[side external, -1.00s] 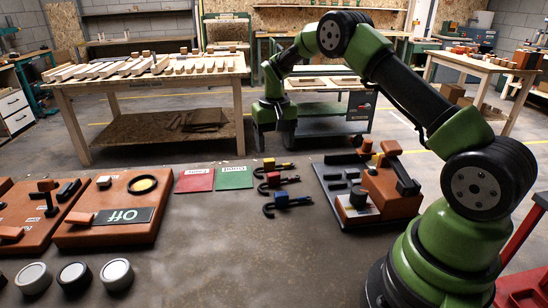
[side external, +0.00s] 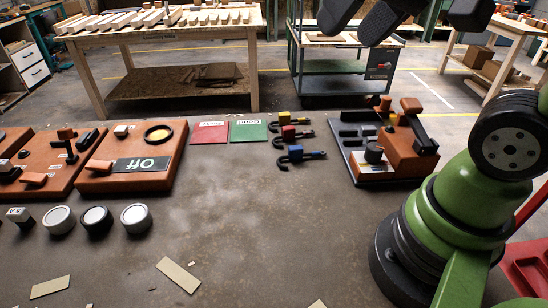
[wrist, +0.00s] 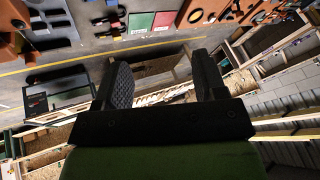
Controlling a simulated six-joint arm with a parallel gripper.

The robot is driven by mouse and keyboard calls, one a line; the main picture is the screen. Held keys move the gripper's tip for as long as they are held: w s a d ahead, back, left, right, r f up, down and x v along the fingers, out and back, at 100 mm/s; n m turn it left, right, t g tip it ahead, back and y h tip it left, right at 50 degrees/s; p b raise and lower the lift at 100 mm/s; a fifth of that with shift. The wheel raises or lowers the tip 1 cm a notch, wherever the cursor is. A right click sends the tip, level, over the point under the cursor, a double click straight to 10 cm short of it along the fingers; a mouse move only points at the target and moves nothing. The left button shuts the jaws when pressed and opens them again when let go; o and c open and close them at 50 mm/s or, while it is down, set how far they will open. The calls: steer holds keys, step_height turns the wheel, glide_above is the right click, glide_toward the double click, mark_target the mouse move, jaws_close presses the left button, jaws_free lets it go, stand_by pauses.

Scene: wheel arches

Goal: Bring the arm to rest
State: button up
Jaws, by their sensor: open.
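My gripper (wrist: 160,65) is open and empty in the wrist view, its two dark fingers apart with the distant floor and benches showing past them. In the side external view dark parts of my gripper (side external: 357,22) show at the top edge, high and clear of the table. The rest of it and much of my arm are cut off by the frame. Nothing touches the fingers.
On the grey table (side external: 240,230) stand an orange panel marked Off (side external: 132,177), a red card (side external: 210,132), a green card (side external: 249,131), several small clamps (side external: 295,155) and an orange fixture (side external: 405,150). Round knobs (side external: 96,221) and loose strips (side external: 178,275) lie in front.

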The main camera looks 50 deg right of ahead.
steer(key=shift+t+y, duration=0.3)
steer(key=shift+t, duration=0.3)
steer(key=s, duration=0.1)
steer(key=s+a+f, duration=0.1)
steer(key=s, duration=0.3)
steer(key=shift+a+f, duration=0.15)
steer(key=shift+f, duration=0.05)
